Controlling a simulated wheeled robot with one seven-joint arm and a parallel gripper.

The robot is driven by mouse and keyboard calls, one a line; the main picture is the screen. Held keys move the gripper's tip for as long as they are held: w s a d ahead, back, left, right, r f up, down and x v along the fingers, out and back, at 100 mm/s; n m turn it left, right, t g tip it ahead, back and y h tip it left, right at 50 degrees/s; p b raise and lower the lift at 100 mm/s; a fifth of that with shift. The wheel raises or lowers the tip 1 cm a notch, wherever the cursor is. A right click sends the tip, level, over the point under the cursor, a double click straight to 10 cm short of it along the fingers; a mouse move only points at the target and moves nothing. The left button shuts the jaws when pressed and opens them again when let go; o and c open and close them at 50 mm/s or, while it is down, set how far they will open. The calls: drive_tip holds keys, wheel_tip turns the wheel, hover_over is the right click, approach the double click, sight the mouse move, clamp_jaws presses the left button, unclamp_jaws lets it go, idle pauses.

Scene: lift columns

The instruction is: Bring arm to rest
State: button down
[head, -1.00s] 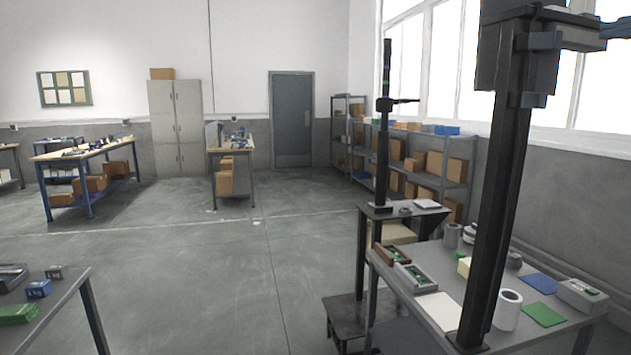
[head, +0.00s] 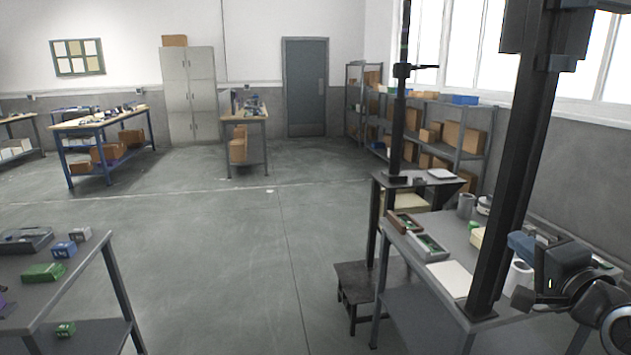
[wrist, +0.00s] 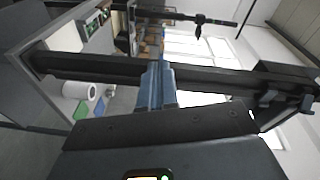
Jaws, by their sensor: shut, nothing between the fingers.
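My gripper (wrist: 155,75) shows in the middle of the wrist view. Its blue fingers are together with nothing between them, and they stand clear of the things around.
A dark column (head: 512,170) rises from the grey right-hand table (head: 398,240), near my arm. It crosses the wrist view (wrist: 100,68) too. The table holds trays, a white sheet (head: 449,279) and a white roll (wrist: 76,90). A step stool (head: 352,284) stands beside it. The middle floor is clear.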

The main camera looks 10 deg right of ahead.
drive_tip(key=s+a+f+n+g, duration=0.2)
drive_tip(key=s+a+f+n, duration=0.3)
drive_tip(key=s+a+f, duration=1)
drive_tip(key=s+a+n, duration=0.1)
drive_tip(key=s+n, duration=0.2)
drive_tip(key=s, duration=0.6)
drive_tip(key=s+a+r+n+y, duration=0.1)
drive_tip(key=s+n, duration=0.3)
drive_tip(key=s, duration=0.5)
drive_tip(key=s+a+r+n+y, duration=0.1)
drive_tip(key=s+a+n, duration=0.2)
drive_tip(key=s, duration=0.5)
drive_tip(key=shift+s+a+n+g+b, duration=0.2)
drive_tip(key=shift+s+n+g+b, duration=0.15)
drive_tip(key=shift+n, duration=0.25)
